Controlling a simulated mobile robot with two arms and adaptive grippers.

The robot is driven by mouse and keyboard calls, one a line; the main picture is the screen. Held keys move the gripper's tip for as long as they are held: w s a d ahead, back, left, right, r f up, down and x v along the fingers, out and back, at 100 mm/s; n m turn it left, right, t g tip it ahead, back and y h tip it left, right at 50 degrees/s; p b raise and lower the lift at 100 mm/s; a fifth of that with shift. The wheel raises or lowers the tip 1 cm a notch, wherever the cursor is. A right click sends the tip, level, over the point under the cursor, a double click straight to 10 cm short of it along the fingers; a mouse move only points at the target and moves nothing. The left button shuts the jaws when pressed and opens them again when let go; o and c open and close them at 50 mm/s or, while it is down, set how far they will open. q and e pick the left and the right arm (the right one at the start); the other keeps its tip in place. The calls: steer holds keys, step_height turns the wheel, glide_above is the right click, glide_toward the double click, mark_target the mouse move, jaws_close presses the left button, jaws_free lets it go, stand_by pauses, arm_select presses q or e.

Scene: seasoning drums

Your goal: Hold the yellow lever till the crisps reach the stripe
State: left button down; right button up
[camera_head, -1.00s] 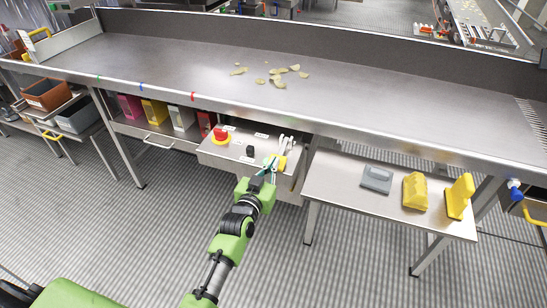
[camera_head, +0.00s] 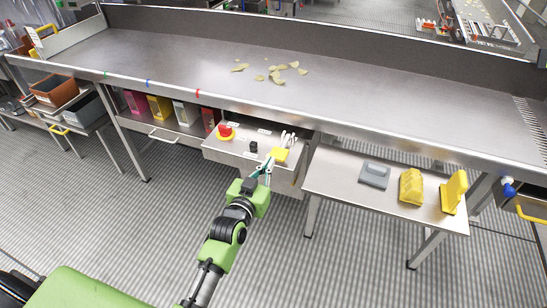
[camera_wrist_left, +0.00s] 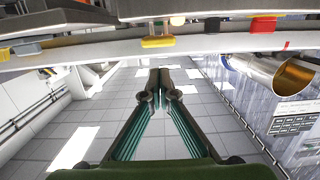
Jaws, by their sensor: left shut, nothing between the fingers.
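The yellow lever (camera_head: 280,154) is at the right end of the grey control panel (camera_head: 235,150) under the long metal table. My left gripper (camera_head: 267,163) is shut and empty, its tips just left of and below the lever; whether they touch it I cannot tell. In the left wrist view the fingers (camera_wrist_left: 160,76) meet at their tips. Several pale crisps (camera_head: 277,78) lie scattered on the table (camera_head: 370,110). Green (camera_head: 106,75), blue (camera_head: 148,84) and red (camera_head: 197,93) stripes mark its front edge, left of the crisps. My right gripper is not in view.
A side table (camera_head: 330,187) at right bears a grey block (camera_head: 374,175) and two yellow pieces (camera_head: 411,187) (camera_head: 454,192). Coloured boxes (camera_head: 159,109) stand underneath. Floor in front is clear.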

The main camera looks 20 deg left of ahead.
arm_select(q)
steer(key=shift+s+a+r, duration=0.1)
steer(key=shift+s+r, duration=0.05)
steer(key=shift+s, duration=2.15)
